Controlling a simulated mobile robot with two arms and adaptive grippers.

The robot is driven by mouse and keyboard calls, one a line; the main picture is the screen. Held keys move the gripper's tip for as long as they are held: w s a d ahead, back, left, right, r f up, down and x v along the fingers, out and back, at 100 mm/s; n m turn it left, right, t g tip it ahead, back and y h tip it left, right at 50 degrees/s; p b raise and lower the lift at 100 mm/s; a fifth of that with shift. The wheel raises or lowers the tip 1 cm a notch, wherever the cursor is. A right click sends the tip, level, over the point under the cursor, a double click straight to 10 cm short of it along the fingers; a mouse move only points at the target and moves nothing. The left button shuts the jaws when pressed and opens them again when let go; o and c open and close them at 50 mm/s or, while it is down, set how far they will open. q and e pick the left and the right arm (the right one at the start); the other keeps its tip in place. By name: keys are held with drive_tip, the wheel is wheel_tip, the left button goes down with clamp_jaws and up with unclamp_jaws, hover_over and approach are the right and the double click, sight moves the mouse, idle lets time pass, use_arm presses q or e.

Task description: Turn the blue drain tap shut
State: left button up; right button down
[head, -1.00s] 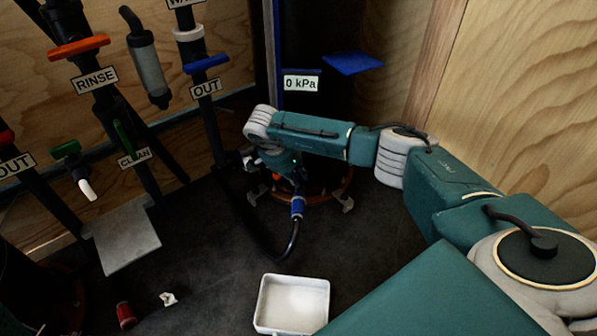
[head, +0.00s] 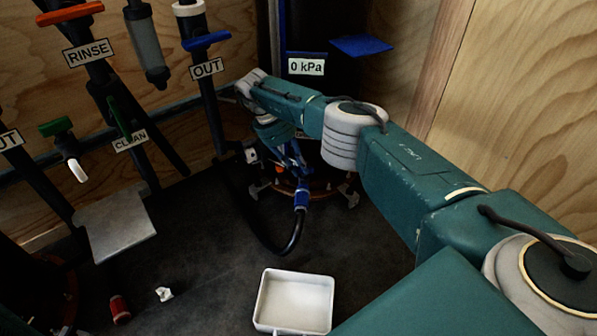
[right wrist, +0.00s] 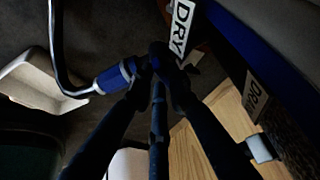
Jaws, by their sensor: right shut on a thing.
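My right gripper (head: 290,158) reaches down beside the dark vessel at the back, above a blue hose coupling (head: 301,196). In the right wrist view its two dark fingers (right wrist: 158,78) close on a small dark part by the coupling (right wrist: 113,79). This part seems to be the drain tap's handle; it is mostly hidden between the fingertips, and its blue colour and angle cannot be made out. A DRAIN label (right wrist: 257,95) hangs to the right and a DRY label (right wrist: 181,27) above. My left gripper is not in view.
A black hose (head: 288,243) curves from the coupling over the dark floor. A white tray (head: 294,302) stands in front. Pipes with a blue-handled OUT tap (head: 206,40) and a RINSE tap (head: 70,14) rise at left. A wooden wall (head: 510,110) stands at right.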

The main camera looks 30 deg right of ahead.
drive_tip(key=shift+w+m+b, duration=0.1)
drive_tip(key=shift+m+b, duration=0.2)
idle(0.4)
drive_tip(key=c, duration=1.7)
unclamp_jaws()
drive_tip(key=shift+o, duration=0.2)
drive_tip(key=shift+r, duration=0.1)
drive_tip(key=v, duration=0.7)
drive_tip(key=shift+r, duration=0.2)
drive_tip(key=shift+w, duration=0.1)
